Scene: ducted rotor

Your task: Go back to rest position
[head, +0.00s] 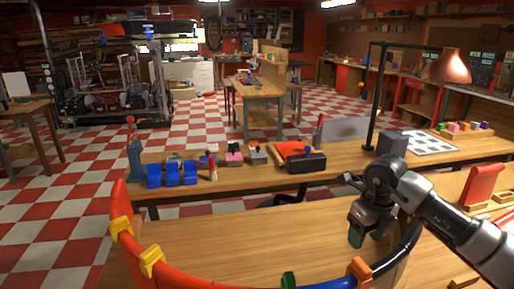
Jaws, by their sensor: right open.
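My right gripper (366,236) comes in from the right, pointing down above the near wooden table. It is open, with no object visible between its fingers. It appears just inside or above the right side of a large curved ring (122,210), which is red on the left and dark blue on the right. Yellow clips (152,256) sit on its left part, and an orange clip (359,270) and a green clip (289,280) at the front. The picture's bottom edge cuts off part of the ring. My left gripper is not in view.
Behind is a long bench (225,179) with blue blocks (172,174), a dark box (306,163) and a copper lamp (448,66). A red upright part (482,185) stands at right. The near tabletop (240,235) inside the ring is clear.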

